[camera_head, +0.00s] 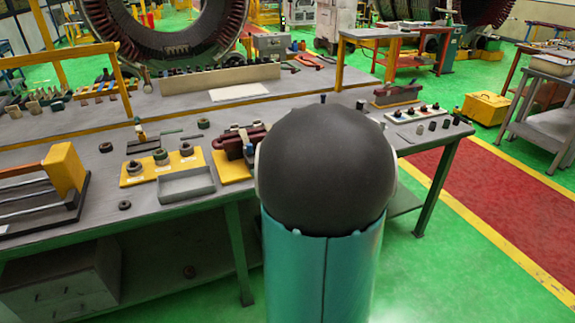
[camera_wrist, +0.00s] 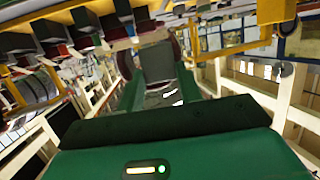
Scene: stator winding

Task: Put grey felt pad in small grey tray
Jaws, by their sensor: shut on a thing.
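The small grey tray (camera_head: 186,186) lies near the front edge of the workbench in the head view, beside a yellow board. It is shallow and looks empty. In the wrist view my gripper (camera_wrist: 158,78) reaches away from its green housing, with a flat dark grey piece (camera_wrist: 157,62) at its far end. The piece looks like the grey felt pad, though the picture is too small to be certain. My gripper is shut on it. In the head view my gripper does not show, and a dark dome on a teal column hides part of the bench.
A yellow board (camera_head: 148,170) with round parts stands just behind the tray. A yellow stand (camera_head: 232,165) with a dark red clamp is to its right. A dark ring (camera_head: 125,205) lies left of the tray.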

